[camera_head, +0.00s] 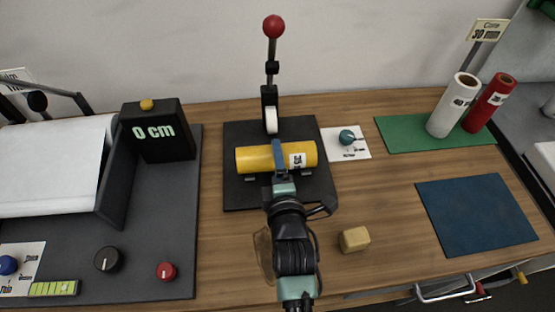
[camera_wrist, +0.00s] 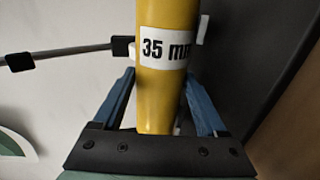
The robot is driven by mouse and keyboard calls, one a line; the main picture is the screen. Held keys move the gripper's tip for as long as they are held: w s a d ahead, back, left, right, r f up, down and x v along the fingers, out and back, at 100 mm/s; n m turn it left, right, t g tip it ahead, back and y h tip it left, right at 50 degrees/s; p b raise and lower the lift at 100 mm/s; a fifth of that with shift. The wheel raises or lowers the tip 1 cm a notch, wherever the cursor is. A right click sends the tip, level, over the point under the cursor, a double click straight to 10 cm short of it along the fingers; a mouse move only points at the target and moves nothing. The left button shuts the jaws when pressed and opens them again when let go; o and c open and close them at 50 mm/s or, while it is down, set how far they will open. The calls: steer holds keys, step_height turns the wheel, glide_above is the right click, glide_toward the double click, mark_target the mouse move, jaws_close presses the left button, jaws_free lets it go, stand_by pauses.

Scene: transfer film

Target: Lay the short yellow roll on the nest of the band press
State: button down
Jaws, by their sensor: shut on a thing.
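The short yellow roll (camera_head: 252,159) lies crosswise over the black plate of the band press (camera_head: 235,195). Its white label shows at its right part, and in the wrist view the yellow roll (camera_wrist: 165,95) carries the label "35 mm". My gripper (camera_head: 279,157) is shut on the roll near its middle, with a blue finger on each side of it in the wrist view. Small grey nest parts (camera_head: 305,173) show just under the roll's front edge. Most of the nest is hidden, and I cannot tell whether the roll touches it. The press lever with a red knob (camera_head: 273,27) stands upright behind.
A dark machine with a "0 cm" display (camera_head: 158,131) stands left. A card with a teal knob (camera_head: 347,139) lies right of the press. White (camera_head: 452,106) and red (camera_head: 490,103) rolls stand on a green mat (camera_head: 407,136). A blue mat (camera_head: 477,215) is bare. A tan block (camera_head: 354,239) lies in front.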

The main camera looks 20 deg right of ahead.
steer(key=shift+r, duration=0.1)
jaws_free()
steer(key=shift+f, duration=0.2)
steer(key=b+v, duration=0.1)
steer(key=v, duration=1.2)
steer(key=shift+r, duration=0.2)
